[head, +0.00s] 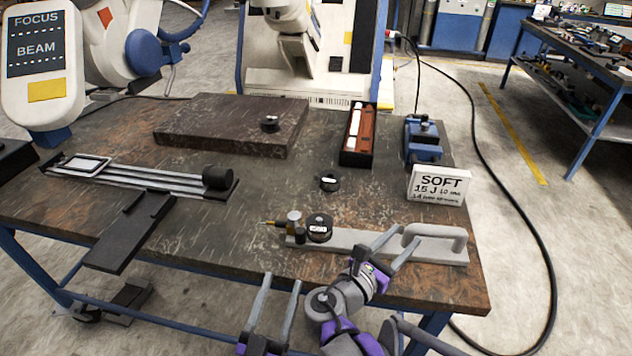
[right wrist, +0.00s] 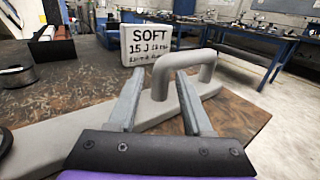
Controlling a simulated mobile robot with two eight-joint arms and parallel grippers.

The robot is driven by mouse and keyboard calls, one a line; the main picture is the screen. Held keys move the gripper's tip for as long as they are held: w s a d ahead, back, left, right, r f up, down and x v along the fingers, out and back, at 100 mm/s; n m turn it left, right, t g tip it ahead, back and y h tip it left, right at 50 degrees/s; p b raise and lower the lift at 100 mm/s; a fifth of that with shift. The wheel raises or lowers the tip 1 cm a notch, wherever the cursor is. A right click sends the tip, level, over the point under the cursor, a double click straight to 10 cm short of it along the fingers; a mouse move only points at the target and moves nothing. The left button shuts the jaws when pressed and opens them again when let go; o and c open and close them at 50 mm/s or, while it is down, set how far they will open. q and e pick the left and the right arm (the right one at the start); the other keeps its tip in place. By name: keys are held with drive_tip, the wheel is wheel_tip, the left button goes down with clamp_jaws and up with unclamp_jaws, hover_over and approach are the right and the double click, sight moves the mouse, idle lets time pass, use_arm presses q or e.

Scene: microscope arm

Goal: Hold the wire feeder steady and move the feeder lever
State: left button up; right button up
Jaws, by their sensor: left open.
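The wire feeder is a long pale grey base (head: 352,240) lying at the table's front right. It has a grey arched handle (head: 436,231) at its right end. A black spool (head: 319,228), a small upright silver-topped part (head: 294,217) and a brass tip sit at its left end. I cannot tell which part is the lever. My right gripper (head: 407,233) is open by the handle's left end. In the right wrist view the handle (right wrist: 208,55) shows its left post between the fingers; contact is unclear. My left gripper (head: 282,278) is open and empty, in front of the feeder's left end.
A white SOFT sign (head: 438,186) stands behind the handle. A small black disc (head: 329,182), a red-brown tray (head: 357,138) and a blue vise-like device (head: 423,140) lie farther back. A railed slide (head: 135,178) occupies the left. The table between slide and feeder is mostly clear.

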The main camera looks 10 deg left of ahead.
drive_tip(key=shift+o, duration=0.8)
